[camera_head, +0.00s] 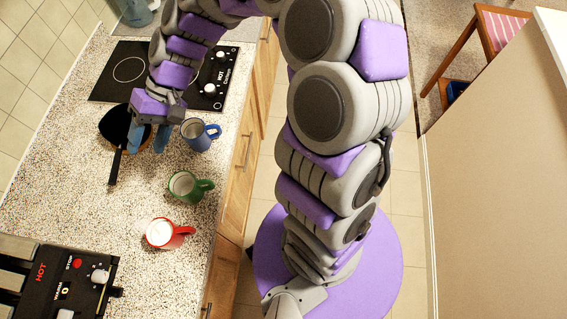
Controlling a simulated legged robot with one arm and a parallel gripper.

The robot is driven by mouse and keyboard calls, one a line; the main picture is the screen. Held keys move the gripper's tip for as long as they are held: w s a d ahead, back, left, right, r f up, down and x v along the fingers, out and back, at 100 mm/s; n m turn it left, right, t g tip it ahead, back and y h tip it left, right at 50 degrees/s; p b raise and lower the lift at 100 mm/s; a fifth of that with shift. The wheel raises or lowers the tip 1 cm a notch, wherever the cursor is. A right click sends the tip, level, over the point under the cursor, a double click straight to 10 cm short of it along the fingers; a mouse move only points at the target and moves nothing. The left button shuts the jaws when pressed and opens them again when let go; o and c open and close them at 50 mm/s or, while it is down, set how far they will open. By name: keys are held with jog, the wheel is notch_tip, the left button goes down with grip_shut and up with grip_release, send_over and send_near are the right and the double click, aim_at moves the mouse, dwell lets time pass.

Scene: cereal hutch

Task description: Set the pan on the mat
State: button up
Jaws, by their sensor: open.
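A small dark pan (113,121) lies on the speckled counter in front of the black cooktop, with its handle pointing down in the picture. My gripper (148,139) is over the counter at the pan's right side, with its blue fingers pointing down and spread apart. The left finger overlaps the pan's edge in the picture; I cannot tell whether it touches.
Blue (196,136), green (187,187) and red (165,233) mugs stand along the counter's right side. The cooktop (122,72) is behind. A black appliance (62,280) fills the lower left. The counter left of the mugs is clear.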

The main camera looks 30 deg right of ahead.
jog(key=s+d+r+m+t+h, duration=0.1)
jog(key=s+d+h, duration=0.8)
jog(key=s+d, duration=1)
jog(key=s+r, duration=0.1)
jog(key=s, duration=0.2)
jog(key=shift+s+d+r, duration=0.15)
jog(key=shift+d+r, duration=0.05)
jog(key=shift+d, duration=0.2)
jog(key=shift+c, duration=0.3)
dwell(0.6)
